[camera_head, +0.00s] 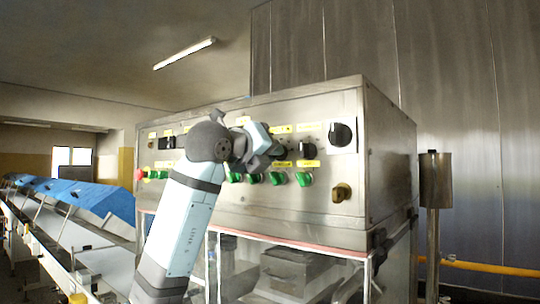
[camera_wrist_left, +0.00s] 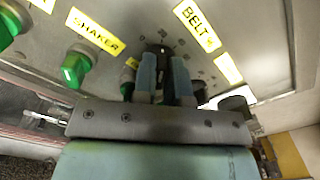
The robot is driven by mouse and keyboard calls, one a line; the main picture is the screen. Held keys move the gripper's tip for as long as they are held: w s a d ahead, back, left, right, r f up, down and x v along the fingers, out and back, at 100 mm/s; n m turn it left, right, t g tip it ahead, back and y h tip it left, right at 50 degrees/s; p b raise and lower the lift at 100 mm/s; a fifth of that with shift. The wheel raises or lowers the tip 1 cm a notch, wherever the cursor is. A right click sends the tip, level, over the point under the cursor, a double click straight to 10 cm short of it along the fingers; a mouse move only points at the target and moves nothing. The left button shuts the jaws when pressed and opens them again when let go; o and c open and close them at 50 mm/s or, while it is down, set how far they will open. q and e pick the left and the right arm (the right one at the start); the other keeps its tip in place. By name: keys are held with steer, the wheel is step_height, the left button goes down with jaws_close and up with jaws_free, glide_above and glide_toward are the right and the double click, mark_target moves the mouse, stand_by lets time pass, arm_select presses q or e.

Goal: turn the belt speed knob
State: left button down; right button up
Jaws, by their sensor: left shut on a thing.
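The metal control box (camera_head: 235,205) carries rows of knobs and yellow labels. My left gripper (camera_head: 272,150) is at the front of its panel and hides part of the upper row in the head view. In the left wrist view its two fingers (camera_wrist_left: 163,78) are closed around a dark knob (camera_wrist_left: 158,48). A yellow label reading BELT (camera_wrist_left: 196,25) is just up and right of this knob, which fits the belt speed knob. The knob is mostly hidden between the fingers, so its pointer cannot be read. My right gripper is not in view.
Green knobs (camera_head: 304,179) line the lower row, close under the gripper. Black knobs (camera_head: 340,134) and a brass-coloured key switch (camera_head: 341,193) are to the right. A red button (camera_head: 139,174) is at the far left. A conveyor with blue covers (camera_head: 100,198) runs left.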

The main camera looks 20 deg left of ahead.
arm_select(q)
steer(key=shift+r+n, duration=0.15)
steer(key=shift+n, duration=0.25)
steer(key=c, duration=1.2)
jaws_free()
steer(key=shift+w, duration=0.1)
steer(key=shift+o, duration=0.2)
steer(key=b+v, duration=0.2)
steer(key=v, duration=1.1)
steer(key=shift+s, duration=0.35)
